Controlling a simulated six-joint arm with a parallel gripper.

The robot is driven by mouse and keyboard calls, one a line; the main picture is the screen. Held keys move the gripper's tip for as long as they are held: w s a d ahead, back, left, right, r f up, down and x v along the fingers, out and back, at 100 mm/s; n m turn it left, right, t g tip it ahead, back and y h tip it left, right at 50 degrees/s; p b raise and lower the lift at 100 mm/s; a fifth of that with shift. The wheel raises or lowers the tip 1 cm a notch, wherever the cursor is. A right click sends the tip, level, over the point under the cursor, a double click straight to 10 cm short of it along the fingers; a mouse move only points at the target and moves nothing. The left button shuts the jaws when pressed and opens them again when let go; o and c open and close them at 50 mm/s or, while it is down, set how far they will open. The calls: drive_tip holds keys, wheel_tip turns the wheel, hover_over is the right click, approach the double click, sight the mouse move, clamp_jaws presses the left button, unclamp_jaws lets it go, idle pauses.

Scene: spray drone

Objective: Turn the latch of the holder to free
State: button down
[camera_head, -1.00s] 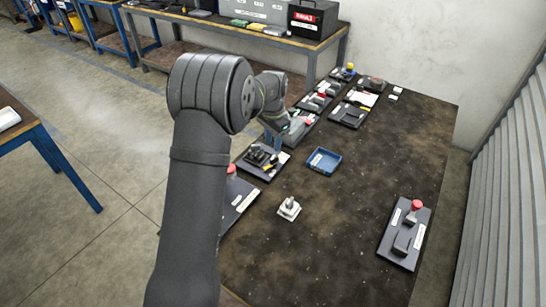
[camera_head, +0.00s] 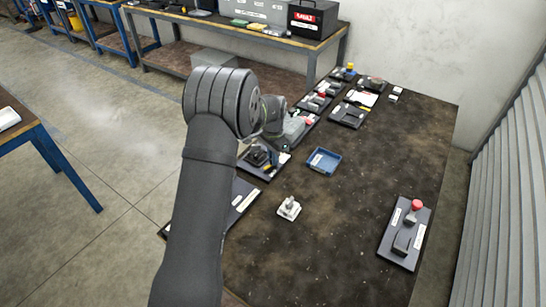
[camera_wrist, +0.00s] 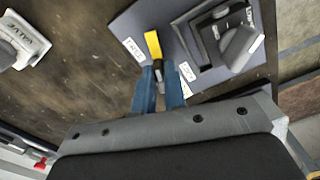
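The holder is a dark grey plate (camera_wrist: 182,32) with a raised black frame and a grey block (camera_wrist: 240,47), at the top of the wrist view. In the head view, the holder (camera_head: 262,160) is partly hidden by my arm, and the fingertips are hidden.
A white part (camera_wrist: 22,42) stands on the bench left of the holder. A blue tray (camera_head: 324,161) lies to the right in the head view. Other plates with fixtures line the bench's back, and one with a red knob (camera_head: 416,205) is at right.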

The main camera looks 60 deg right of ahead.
drive_tip(key=shift+n, duration=1.9)
drive_tip(key=c, duration=1.5)
unclamp_jaws()
drive_tip(key=shift+r, duration=0.1)
wheel_tip(320, 180, up, 17)
drive_tip(key=shift+r, duration=0.15)
wheel_tip(320, 180, down, 18)
drive_tip(key=shift+r, duration=0.25)
